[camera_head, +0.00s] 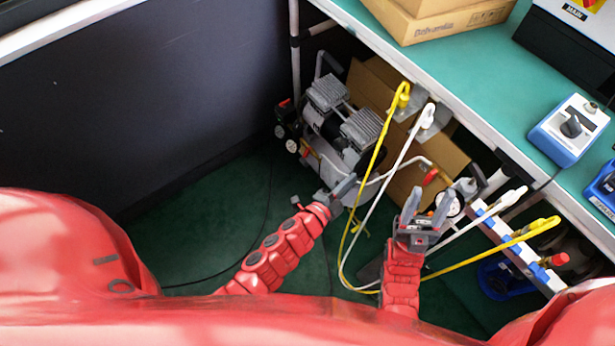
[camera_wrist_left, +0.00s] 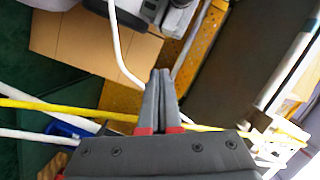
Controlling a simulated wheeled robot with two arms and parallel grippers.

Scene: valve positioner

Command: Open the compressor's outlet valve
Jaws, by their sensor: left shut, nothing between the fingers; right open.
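The compressor (camera_head: 362,128) stands on the floor under the bench, with grey finned heads and gauges on its left side. A small red part (camera_head: 284,103) shows at its left. A red handle (camera_head: 430,176) shows on a fitting to the right; I cannot tell which part is the outlet valve. My left gripper (camera_head: 348,182) is shut and empty, just in front of the compressor's lower right side. In the left wrist view its closed fingers (camera_wrist_left: 161,76) point toward the compressor's edge (camera_wrist_left: 157,10). My right gripper (camera_head: 428,200) is open and empty, below the red handle.
Yellow (camera_head: 372,165) and white (camera_head: 398,160) hoses hang from the bench and loop between my arms. A green bench (camera_head: 460,62) holds boxes (camera_head: 440,22) and a blue-white device (camera_head: 570,130). Cardboard (camera_head: 372,88) stands behind the compressor. A dark panel (camera_head: 130,110) is at left.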

